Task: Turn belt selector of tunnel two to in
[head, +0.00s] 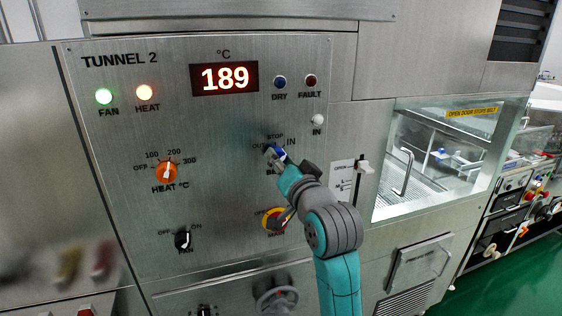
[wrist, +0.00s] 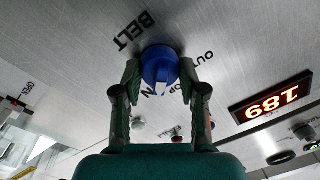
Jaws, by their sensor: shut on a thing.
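The belt selector is a blue knob (wrist: 159,64) on the tunnel 2 panel. In the wrist view my gripper (wrist: 160,78) has a finger on each side of it, shut on it. A white mark shows on the knob's lower edge, near the partly hidden IN and STOP labels; its exact setting I cannot tell. In the head view my gripper (head: 275,160) covers most of the knob, with OUT at left, STOP above and IN at right. The IN lamp (head: 317,119) looks pale white; whether it is lit is unclear.
The red display (head: 224,78) reads 189. The orange heat knob (head: 166,172) and black fan knob (head: 183,240) are at left. A lever (head: 363,167) and glass door (head: 437,150) are at right.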

